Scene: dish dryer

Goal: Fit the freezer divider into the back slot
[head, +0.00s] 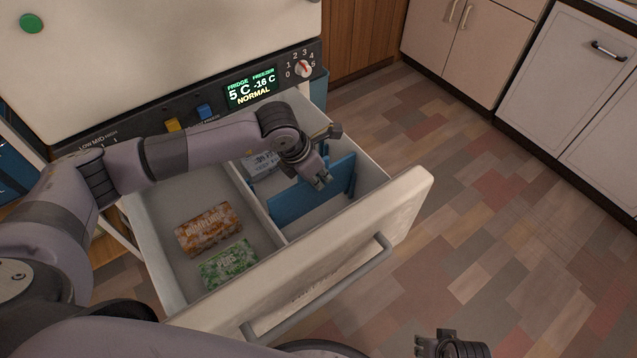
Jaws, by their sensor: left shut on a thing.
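The blue freezer divider (290,207) stands upright inside the right compartment of the open freezer drawer (150,215), spanning much of its width. My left gripper (322,176) is over the divider's top edge and shut on it. The gripper and wrist cover part of the divider and the area behind it. The back slot cannot be made out, and I cannot tell whether the divider's ends sit in any slot. My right gripper (437,343) is at the bottom edge, outside the drawer and away from the divider; its jaw state is unclear.
An orange-brown box (208,229) and a green box (228,264) lie in the left compartment. A pale package (262,163) lies at the back of the right compartment. The drawer front (400,215) has a grey handle (320,290). Floor to the right is clear.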

